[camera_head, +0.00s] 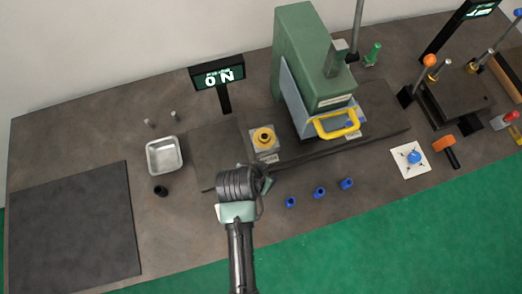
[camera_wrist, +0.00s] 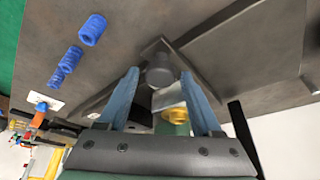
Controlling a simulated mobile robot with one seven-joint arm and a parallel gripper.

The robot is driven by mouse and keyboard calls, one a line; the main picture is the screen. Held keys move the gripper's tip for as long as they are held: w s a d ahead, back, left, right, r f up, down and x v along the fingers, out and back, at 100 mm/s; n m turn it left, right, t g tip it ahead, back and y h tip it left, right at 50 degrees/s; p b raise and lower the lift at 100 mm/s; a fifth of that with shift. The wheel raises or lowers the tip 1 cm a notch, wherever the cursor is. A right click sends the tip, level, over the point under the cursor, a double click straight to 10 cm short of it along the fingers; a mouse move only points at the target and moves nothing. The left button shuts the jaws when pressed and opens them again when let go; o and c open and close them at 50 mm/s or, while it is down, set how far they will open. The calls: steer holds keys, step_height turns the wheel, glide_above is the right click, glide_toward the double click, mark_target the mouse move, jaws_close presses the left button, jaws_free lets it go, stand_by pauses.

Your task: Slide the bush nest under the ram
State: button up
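The bush nest (camera_head: 257,151) is a light metal block with a yellow bush (camera_head: 264,136) on it. It sits on the dark slide base left of the green press (camera_head: 300,60), clear of the press head and yellow handle (camera_head: 338,124). My gripper (camera_head: 266,183) is just in front of the nest. In the wrist view my gripper (camera_wrist: 160,82) is open, with the nest (camera_wrist: 168,97) and yellow bush (camera_wrist: 176,115) showing between its fingers. A dark round knob (camera_wrist: 160,72) lies between the fingertips, with gaps on both sides. The ram tip is hidden.
Blue bushes (camera_head: 319,192) lie in front of the press. A metal tray (camera_head: 165,156) and a black ring (camera_head: 160,191) are at left. A display (camera_head: 218,76) stands behind. A white plate (camera_head: 410,160) and an orange-headed hammer (camera_head: 444,143) are at right.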

jaws_close()
stand_by(1.2)
